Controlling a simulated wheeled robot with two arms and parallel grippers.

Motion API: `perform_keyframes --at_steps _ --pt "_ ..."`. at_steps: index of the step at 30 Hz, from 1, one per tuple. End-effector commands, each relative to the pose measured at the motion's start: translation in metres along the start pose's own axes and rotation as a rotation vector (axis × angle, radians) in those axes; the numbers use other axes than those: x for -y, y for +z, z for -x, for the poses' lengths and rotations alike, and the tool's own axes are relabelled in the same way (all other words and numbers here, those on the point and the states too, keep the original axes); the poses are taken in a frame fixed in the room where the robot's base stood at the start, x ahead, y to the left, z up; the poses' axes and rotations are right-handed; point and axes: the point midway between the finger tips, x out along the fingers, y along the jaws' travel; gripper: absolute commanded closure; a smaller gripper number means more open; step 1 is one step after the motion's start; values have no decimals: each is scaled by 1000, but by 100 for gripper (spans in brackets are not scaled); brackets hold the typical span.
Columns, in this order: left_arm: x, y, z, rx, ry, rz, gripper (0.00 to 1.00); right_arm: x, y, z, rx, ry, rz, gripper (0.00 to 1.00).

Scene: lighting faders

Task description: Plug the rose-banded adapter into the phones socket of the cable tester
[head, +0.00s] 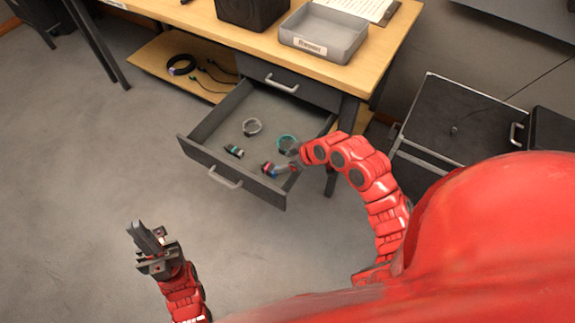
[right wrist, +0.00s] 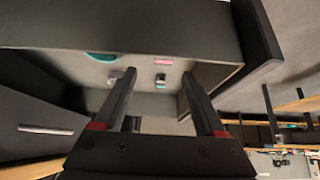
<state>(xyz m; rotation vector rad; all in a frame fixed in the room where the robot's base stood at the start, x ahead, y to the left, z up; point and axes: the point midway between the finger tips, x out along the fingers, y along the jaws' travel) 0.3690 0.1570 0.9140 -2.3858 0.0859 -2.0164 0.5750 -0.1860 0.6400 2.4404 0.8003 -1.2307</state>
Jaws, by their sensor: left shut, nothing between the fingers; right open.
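In the head view a small adapter with a rose and bluish band (head: 267,168) lies in the open drawer (head: 205,161), near its front right. A rose piece also shows in the right wrist view (right wrist: 163,61), beyond my fingertips. A dark adapter with a green band (head: 234,151) lies to its left in the head view. My right gripper (head: 286,168) is over the drawer's right part, open and empty; its two fingers (right wrist: 161,76) are spread in the wrist view. My left gripper (head: 136,228) is shut and empty above the floor. I cannot identify the cable tester.
The table (head: 190,24) above carries a grey tray (head: 322,32) and a black box. Cables lie on the lower shelf (head: 150,50). A dark cabinet (head: 455,120) stands at right.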

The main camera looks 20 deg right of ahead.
Motion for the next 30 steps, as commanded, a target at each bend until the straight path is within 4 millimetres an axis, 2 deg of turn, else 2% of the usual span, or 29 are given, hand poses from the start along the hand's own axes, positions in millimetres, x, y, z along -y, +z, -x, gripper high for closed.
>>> perform_keyframes --at_steps 5,15,18,24,30 --pt "0 2 10 0 0 0 100 6 10 -8 40 -26 16 28" --pt "-3 10 58 0 0 0 100 8 14 -59 36 -24 18 28" --pt "-3 11 67 0 0 0 100 8 13 -71 35 -24 15 28" --pt "-4 13 78 0 0 0 100 7 12 -86 35 -22 13 28" --pt "-4 13 80 0 0 0 100 7 10 -89 34 -22 13 28"
